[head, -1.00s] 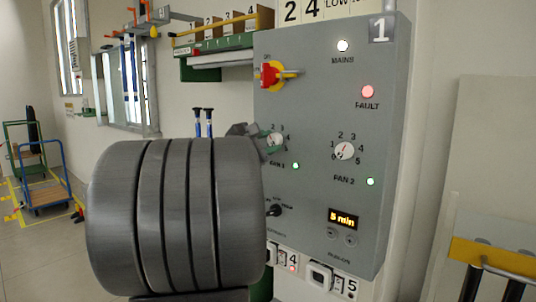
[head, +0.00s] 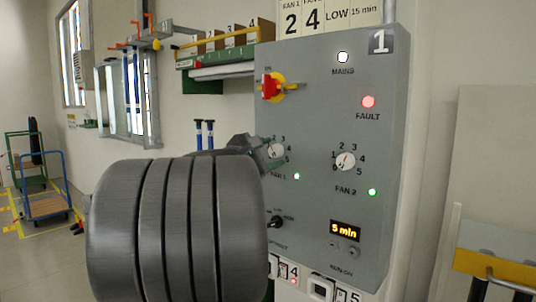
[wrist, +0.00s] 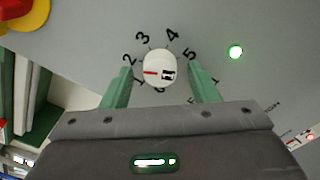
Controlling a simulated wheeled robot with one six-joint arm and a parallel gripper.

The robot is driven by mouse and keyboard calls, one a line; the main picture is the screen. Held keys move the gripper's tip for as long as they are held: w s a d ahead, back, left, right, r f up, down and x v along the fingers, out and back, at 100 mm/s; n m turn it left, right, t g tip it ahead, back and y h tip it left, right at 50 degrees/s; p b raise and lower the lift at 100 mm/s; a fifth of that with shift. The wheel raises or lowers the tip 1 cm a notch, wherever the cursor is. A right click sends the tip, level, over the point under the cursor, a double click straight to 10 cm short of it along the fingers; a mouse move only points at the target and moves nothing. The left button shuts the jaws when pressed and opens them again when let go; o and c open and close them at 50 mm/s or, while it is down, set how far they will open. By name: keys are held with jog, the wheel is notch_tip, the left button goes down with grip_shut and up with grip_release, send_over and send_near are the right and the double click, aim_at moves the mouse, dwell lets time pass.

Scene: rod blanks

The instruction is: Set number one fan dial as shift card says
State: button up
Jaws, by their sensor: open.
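The fan 1 dial (wrist: 160,68) is a white round knob with a red pointer line, ringed by numbers. In the wrist view its red line points left, near the 1 and 2; the exact mark is unclear. In the head view the dial (head: 276,150) is partly covered by my gripper. My gripper (wrist: 159,76) is open, its green fingers on either side of the dial with gaps visible. The shift card (head: 330,17) above the panel reads fan 1 2, fan 2 4, LOW, 15 min.
The grey panel (head: 310,120) numbered 1 carries a red-yellow mains switch (head: 272,87), the fan 2 dial (head: 345,161), a lit fault lamp (head: 368,102) and a 5 min display (head: 345,230). A green lamp (wrist: 236,52) glows beside the dial.

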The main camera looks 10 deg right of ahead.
jog(key=shift+a, duration=0.1)
jog(key=v, duration=1.3)
jog(key=shift+s+a, duration=0.2)
jog(key=shift+s, duration=0.05)
jog(key=shift+d, duration=0.1)
jog(key=x, duration=1.3)
jog(key=shift+w+d, duration=0.25)
